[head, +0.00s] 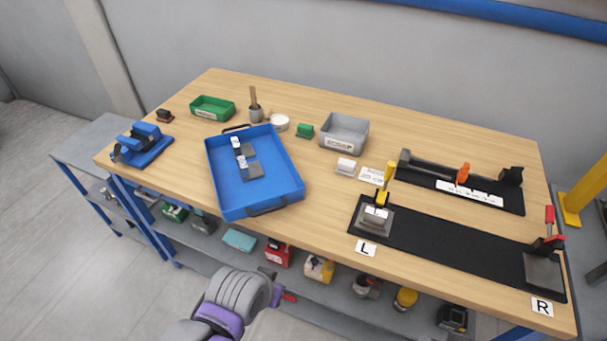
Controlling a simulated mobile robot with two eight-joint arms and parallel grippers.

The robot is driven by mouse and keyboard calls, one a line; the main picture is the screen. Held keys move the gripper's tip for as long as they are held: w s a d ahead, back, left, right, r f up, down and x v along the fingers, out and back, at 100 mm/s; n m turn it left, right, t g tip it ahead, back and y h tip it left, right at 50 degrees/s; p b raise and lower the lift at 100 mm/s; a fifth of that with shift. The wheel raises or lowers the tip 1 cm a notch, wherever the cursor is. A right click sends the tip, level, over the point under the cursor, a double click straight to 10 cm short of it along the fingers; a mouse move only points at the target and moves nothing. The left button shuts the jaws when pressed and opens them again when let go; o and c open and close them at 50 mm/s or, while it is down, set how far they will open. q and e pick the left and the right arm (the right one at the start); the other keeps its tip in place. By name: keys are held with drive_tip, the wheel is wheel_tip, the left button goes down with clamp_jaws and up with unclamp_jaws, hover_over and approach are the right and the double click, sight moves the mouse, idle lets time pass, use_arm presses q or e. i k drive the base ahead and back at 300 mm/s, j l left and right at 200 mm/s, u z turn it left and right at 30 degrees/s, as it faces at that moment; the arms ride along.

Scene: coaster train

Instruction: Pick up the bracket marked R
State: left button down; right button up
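Two small brackets, each with a dark grey plate and a white upright part, lie in the blue tray (225,196). The upper bracket (248,152) is just behind the lower bracket (253,171). Their marks are too small to read, so I cannot tell which is R. A card marked R (542,307) lies at the table's front right corner, beside a grey plate (543,272) with a red-handled clamp (549,225). A card marked L (366,248) lies by the left fixture (376,216). A grey and purple part of my arm shows at the bottom; no gripper fingers are visible.
A black base strip (450,245) joins the two fixtures. Behind it is another black strip with an orange clamp (463,173). A grey bin (344,133), green bin (212,107) and blue vise (143,143) stand on the table. The wood between tray and fixtures is mostly clear.

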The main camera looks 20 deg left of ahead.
sight(247, 150)
drive_tip(key=u, duration=1.25)
drive_tip(key=i+j+z, duration=0.4)
drive_tip(key=j, duration=0.2)
drive_tip(key=i+j+z, duration=0.2)
drive_tip(key=j, duration=0.15)
drive_tip(key=i+j+z, duration=0.2)
drive_tip(key=j, duration=0.15)
drive_tip(key=k+j, duration=0.1)
drive_tip(key=l+u, duration=0.1)
drive_tip(key=i, duration=0.05)
